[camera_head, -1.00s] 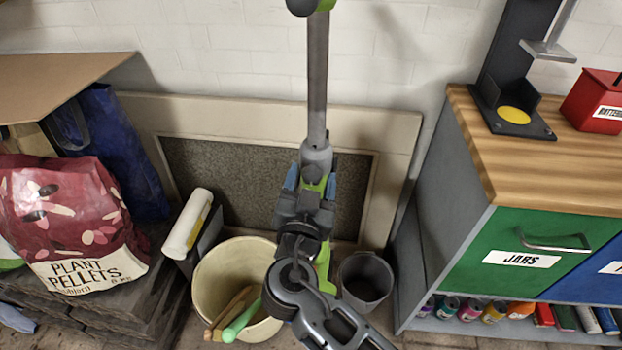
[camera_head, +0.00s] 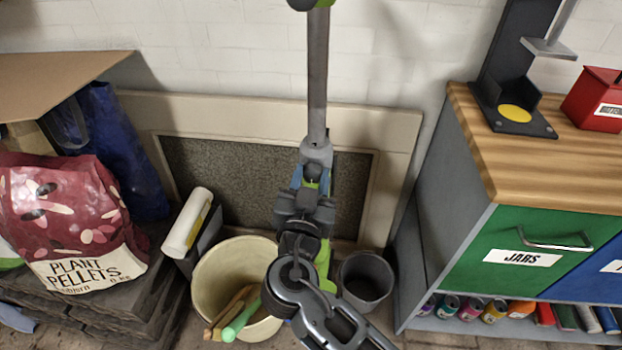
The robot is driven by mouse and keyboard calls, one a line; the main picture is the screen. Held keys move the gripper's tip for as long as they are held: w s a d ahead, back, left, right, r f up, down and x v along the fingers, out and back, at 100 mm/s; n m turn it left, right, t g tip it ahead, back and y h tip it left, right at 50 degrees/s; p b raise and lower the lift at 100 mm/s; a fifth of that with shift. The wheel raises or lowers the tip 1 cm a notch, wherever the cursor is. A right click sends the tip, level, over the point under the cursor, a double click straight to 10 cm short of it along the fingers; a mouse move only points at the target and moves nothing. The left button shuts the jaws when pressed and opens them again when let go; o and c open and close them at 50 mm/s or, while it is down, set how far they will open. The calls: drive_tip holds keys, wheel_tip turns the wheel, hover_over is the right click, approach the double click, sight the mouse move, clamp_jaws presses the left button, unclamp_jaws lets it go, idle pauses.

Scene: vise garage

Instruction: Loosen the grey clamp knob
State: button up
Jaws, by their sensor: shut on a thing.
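A tall grey pole stand with green parts (camera_head: 317,80) stands upright in the middle. Its grey collar (camera_head: 317,150) sits just above my gripper. The grey clamp knob (camera_head: 313,172) shows as a small dark shape below the collar, partly hidden by my gripper and wrist. My gripper (camera_head: 311,178) reaches up from below, with its blue-sided fingers on either side of the knob, shut on it. The exact contact is hidden behind the dark wrist.
A cream bucket (camera_head: 210,280) with tools and a dark grey bin (camera_head: 366,283) stand on the floor beside my arm. A workbench (camera_head: 540,165) is at the right. A plant pellets bag (camera_head: 65,205) is on the left. A framed panel (camera_head: 235,180) leans behind.

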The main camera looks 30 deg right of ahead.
drive_tip(key=n+b, duration=0.1)
drive_tip(key=n, duration=1)
drive_tip(key=shift+a, duration=0.1)
drive_tip(key=n+p, duration=0.3)
drive_tip(key=n, duration=0.3)
drive_tip(key=n+p, duration=0.2)
drive_tip(key=n, duration=0.2)
drive_tip(key=shift+f+n+p, duration=0.15)
drive_tip(key=shift+n+p, duration=0.55)
drive_tip(key=shift+n, duration=0.3)
drive_tip(key=shift+f, duration=0.1)
drive_tip(key=o, duration=1.1)
drive_tip(key=shift+w, duration=0.1)
drive_tip(key=shift+c, duration=0.2)
drive_tip(key=shift+a, duration=0.1)
